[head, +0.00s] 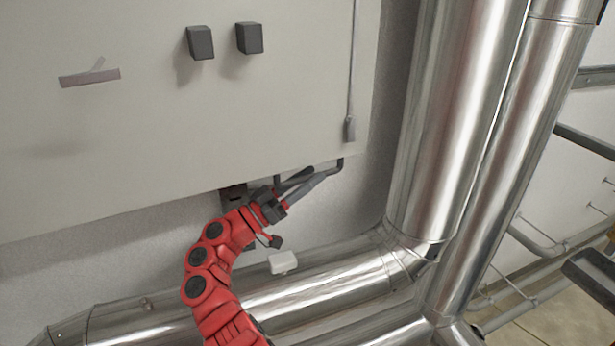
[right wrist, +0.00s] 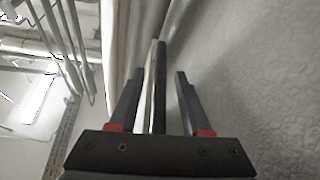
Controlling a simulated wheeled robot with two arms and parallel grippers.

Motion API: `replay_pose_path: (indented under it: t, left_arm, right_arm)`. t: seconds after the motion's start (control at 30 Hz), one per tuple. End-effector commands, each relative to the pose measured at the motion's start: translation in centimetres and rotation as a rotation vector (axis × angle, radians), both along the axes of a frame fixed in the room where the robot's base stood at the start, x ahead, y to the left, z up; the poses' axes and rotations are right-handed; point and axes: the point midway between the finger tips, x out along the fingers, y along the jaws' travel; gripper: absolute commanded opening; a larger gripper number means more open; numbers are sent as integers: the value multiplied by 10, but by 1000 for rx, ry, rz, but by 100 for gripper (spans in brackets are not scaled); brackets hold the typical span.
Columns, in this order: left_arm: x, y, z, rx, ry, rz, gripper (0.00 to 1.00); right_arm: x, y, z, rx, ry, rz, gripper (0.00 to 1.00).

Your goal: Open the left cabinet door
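A large pale grey cabinet front (head: 130,130) fills the upper left of the head view. No seam or open gap between doors shows on it. Two dark knob-like blocks (head: 200,42) (head: 249,37) stick out near its top. My red right arm comes up from below. My right gripper (head: 302,184) is just under the cabinet's lower right edge, well below the knobs. In the right wrist view its two fingers (right wrist: 158,100) are apart. A grey bar (right wrist: 157,75) shows between them, with gaps visible on both sides; I cannot tell its depth. My left gripper is not in view.
A thin rod (head: 350,90) hangs down the cabinet's right side. Big shiny vertical pipes (head: 455,110) stand to the right, and a shiny horizontal pipe (head: 330,285) runs below. A small white box (head: 283,262) is near the lower pipe. The space before the cabinet front looks clear.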

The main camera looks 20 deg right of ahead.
Motion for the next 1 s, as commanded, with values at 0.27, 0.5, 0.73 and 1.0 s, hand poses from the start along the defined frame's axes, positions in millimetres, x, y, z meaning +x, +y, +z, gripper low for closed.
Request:
replay_pose_path:
  t: [0.27, 0.5, 0.73, 1.0]
  left_arm:
    - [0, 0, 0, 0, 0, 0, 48]
    - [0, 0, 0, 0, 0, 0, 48]
    - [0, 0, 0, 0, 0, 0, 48]
    - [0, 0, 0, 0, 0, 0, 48]
  right_arm:
    - [0, 0, 0, 0, 0, 0, 0]
    - [0, 0, 0, 0, 0, 0, 0]
    - [0, 0, 0, 0, 0, 0, 0]
    - [0, 0, 0, 0, 0, 0, 0]
